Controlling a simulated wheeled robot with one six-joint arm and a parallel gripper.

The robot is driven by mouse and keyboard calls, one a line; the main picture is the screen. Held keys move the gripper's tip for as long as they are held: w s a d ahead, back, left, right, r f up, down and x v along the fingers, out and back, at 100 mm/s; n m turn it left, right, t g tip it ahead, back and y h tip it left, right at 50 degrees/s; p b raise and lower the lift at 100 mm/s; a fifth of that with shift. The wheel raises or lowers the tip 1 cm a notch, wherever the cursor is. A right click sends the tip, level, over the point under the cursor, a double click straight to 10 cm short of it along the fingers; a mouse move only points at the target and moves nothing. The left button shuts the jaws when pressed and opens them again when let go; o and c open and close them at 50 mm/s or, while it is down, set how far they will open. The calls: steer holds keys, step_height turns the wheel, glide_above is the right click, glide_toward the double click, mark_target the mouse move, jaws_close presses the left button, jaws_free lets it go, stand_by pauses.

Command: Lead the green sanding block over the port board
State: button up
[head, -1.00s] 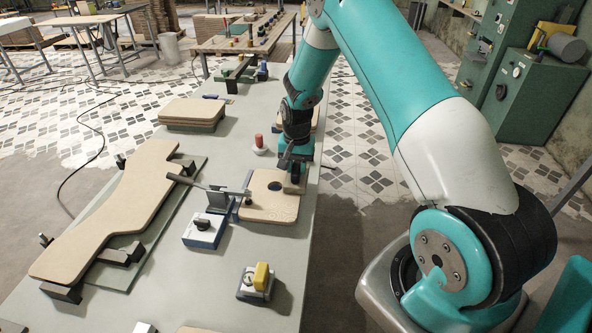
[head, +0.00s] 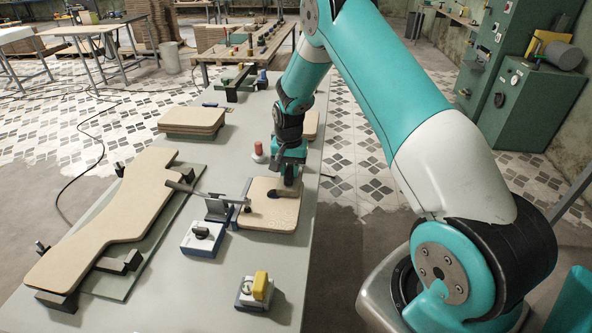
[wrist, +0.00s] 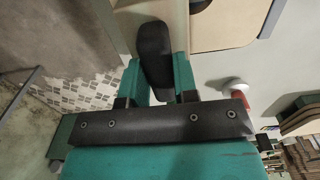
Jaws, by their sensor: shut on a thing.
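The small pale board with rounded corners (head: 268,216), which I take for the port board, lies flat at the right side of the bench. My gripper (head: 288,168) points down over its far right part. In the wrist view, my gripper (wrist: 160,85) is shut on a dark rounded handle (wrist: 153,50) between its two green fingers. This handle seems to belong to the sanding block; the block's green part cannot be made out. Whether the block touches the board is unclear.
A toggle clamp (head: 218,207) reaches over the board's left edge. A large curved board (head: 115,215) lies in a fixture at left. Stacked boards (head: 191,121) lie at the back.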

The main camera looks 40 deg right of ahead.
mark_target(281, 186)
steer(key=shift+w+a+f, duration=0.1)
steer(key=shift+w+a, duration=0.5)
steer(key=shift+a, duration=0.15)
steer(key=shift+s+a, duration=1.25)
steer(key=shift+s, duration=0.05)
steer(key=shift+s+a+p, duration=0.35)
steer(key=shift+s+a, duration=0.9)
steer(key=shift+s, duration=0.1)
steer(key=shift+f, duration=0.1)
steer(key=shift+s+a, duration=0.65)
steer(key=shift+s, duration=0.05)
steer(key=shift+s+a, duration=0.65)
steer(key=shift+a, duration=0.05)
